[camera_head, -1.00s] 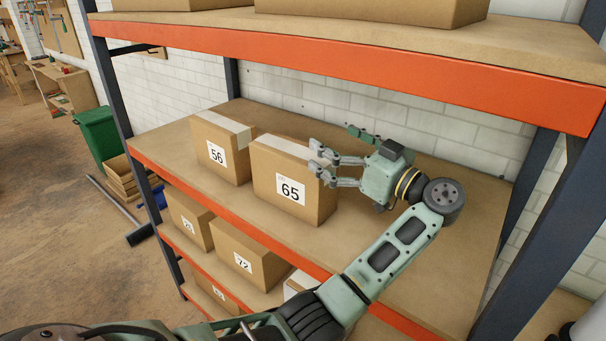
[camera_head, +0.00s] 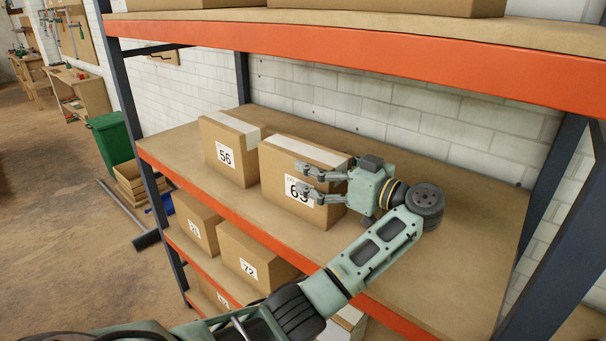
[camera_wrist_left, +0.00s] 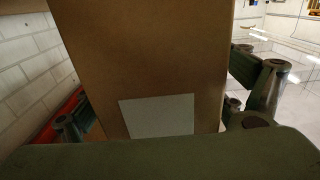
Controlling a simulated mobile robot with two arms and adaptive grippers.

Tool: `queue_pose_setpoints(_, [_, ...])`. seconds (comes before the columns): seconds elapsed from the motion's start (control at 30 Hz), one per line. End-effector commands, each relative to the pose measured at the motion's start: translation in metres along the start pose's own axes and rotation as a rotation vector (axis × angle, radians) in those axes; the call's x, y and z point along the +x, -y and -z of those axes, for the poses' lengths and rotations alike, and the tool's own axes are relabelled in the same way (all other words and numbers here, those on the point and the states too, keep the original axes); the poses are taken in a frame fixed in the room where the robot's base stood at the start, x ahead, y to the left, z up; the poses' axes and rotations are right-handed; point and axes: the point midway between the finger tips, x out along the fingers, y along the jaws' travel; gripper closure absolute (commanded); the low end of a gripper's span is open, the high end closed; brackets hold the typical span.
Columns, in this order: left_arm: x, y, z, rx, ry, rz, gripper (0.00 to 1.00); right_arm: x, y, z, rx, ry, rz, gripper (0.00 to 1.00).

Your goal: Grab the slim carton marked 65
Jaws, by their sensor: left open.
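The carton marked 65 (camera_head: 274,180) stands upright on the middle shelf, with pale tape along its top. My left gripper (camera_head: 318,178) is open and reaches over the carton from the right. Two near finger parts lie in front of the carton's face and partly cover its number label. The far finger is hidden in the head view. In the left wrist view, the carton (camera_wrist_left: 150,60) fills the space between the fingers, and a pale blank patch shows on its face. I cannot tell whether any finger touches it. My right gripper is not in view.
The carton marked 56 (camera_head: 224,164) stands close to the left of carton 65. The upper shelf's orange beam (camera_head: 350,55) runs above. Further cartons, including one marked 72 (camera_head: 250,250), sit on the shelf below. The middle shelf's right part (camera_head: 470,220) is clear.

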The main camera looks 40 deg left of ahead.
Motion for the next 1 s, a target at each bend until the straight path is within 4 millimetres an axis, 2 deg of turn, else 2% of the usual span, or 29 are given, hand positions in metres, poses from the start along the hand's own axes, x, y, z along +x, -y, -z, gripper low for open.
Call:
queue_pose_setpoints(0.13, [0.0139,0.0001,0.001,-0.001,-0.001,0.0,0.09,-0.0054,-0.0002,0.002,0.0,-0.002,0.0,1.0])
queue_pose_setpoints(0.4, [0.0152,-0.0002,-0.0004,-0.001,0.0,-0.001,0.11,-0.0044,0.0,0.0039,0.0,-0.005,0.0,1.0])
queue_pose_setpoints(1.0, [0.0153,-0.0001,-0.0001,-0.001,0.0,0.0,0.64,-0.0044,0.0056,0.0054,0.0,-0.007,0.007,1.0])
